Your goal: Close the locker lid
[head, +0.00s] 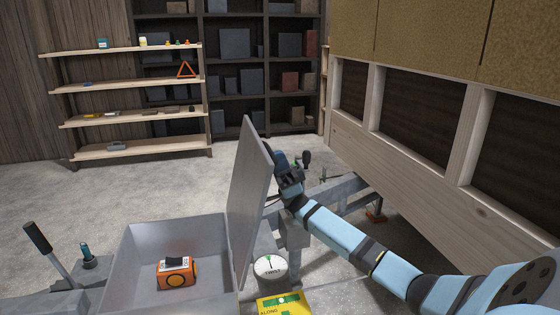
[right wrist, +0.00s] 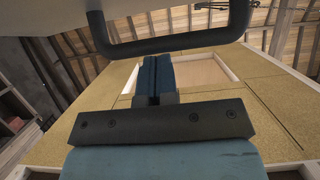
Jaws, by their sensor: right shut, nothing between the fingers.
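The locker (head: 135,258) is an open grey box at the bottom of the head view. Its grey lid (head: 250,195) stands nearly upright along the box's right side. My right gripper (head: 281,160) is just right of the lid, near its upper part, partly overlapped by the lid's edge. In the right wrist view its blue fingers (right wrist: 157,70) are shut and empty. A dark bar handle (right wrist: 175,47) on a pale surface spans the top of that view, close to the fingertips. I cannot tell if they touch. My left gripper is not in view.
An orange device (head: 176,273) lies inside the locker. A lever (head: 37,237) stands at left. The hut wall (head: 400,155) rises at right. Shelves (head: 130,100) stand behind open floor.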

